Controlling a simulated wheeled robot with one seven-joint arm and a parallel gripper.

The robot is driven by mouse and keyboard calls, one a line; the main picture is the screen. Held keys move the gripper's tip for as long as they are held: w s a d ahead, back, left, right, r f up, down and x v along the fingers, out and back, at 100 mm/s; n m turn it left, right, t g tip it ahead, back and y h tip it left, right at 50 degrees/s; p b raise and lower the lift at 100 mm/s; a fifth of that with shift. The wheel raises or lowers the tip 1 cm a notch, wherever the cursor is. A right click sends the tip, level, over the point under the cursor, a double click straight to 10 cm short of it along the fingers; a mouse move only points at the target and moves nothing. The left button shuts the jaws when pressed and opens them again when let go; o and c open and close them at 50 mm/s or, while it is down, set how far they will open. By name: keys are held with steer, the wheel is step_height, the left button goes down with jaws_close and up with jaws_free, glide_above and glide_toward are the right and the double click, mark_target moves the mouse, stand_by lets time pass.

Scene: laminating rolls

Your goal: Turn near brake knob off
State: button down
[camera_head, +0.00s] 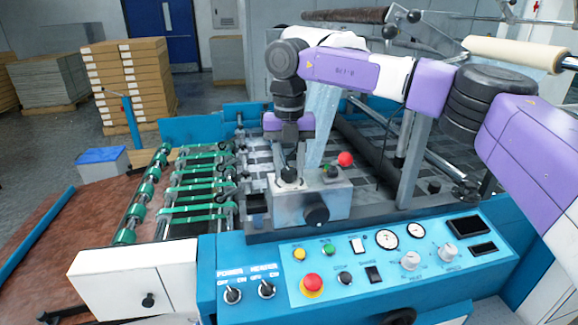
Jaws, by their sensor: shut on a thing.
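A grey metal box (312,198) stands on the machine behind the control panel. My gripper (289,166) points down over the left part of its top. It is shut on a small black knob (289,176) there. The fingers partly hide this knob, and its turned position cannot be read. A second small dark knob (332,172) sits on the box top to the right, apart from my gripper. A larger black round knob (316,215) is on the box front. I cannot read a label marking the brake knob.
A red ball handle (345,159) stands close right of my gripper. The blue control panel (375,292) in front carries switches, gauges and a red button (312,283). Green-belted rollers (195,190) lie to the left. A dark roller (365,145) runs behind the box.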

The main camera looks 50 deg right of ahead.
mark_target(289, 170)
steer(key=n, duration=0.5)
steer(key=shift+r+n+p, duration=0.1)
steer(key=shift+n+p, duration=0.2)
steer(key=n+p, duration=0.1)
steer(key=n, duration=0.5)
steer(key=shift+d, duration=0.1)
steer(key=n+p, duration=0.1)
steer(key=n, duration=0.5)
steer(key=shift+w+n, duration=0.1)
steer(key=shift+n, duration=0.3)
steer(key=n+p, duration=0.1)
steer(key=n, duration=0.4)
steer(key=shift+n, duration=0.3)
steer(key=shift+w, duration=0.1)
steer(key=c, duration=0.9)
jaws_free()
steer(key=shift+r+b, duration=0.8)
steer(key=shift+r, duration=3.05)
